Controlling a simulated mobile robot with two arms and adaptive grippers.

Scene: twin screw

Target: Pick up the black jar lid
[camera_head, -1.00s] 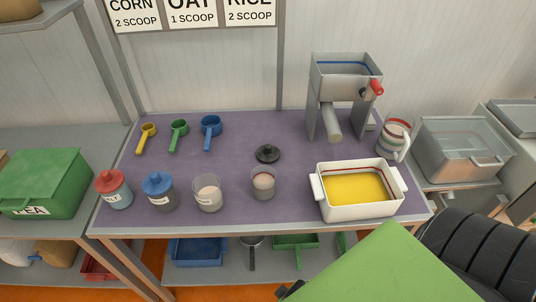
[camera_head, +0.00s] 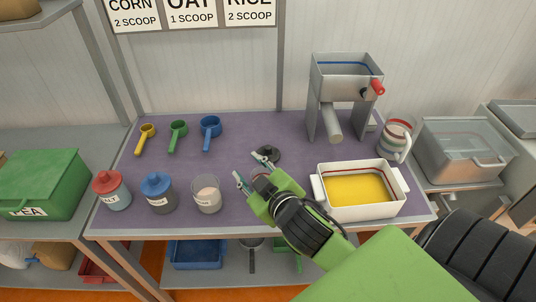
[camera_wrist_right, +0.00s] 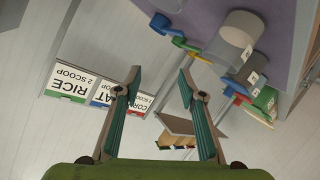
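The black jar lid (camera_head: 266,154) lies flat on the purple table top, knob up, in the head view. My right gripper (camera_head: 249,167) hovers over the front middle of the table, just in front and left of the lid, and partly overlaps it in the picture. Its fingers are spread with nothing between them. They also show apart and empty in the right wrist view (camera_wrist_right: 158,85). The glass jar that stood in front of the lid is mostly hidden behind this gripper. My left gripper does not show.
A white pan of yellow grain (camera_head: 360,189) stands to the right, with a grey mill (camera_head: 343,75) behind it and a jug (camera_head: 396,139) beside. A jar without a lid (camera_head: 206,194), a blue-lidded jar (camera_head: 158,193) and a red-lidded jar (camera_head: 111,190) stand left. Coloured scoops (camera_head: 178,135) lie behind.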

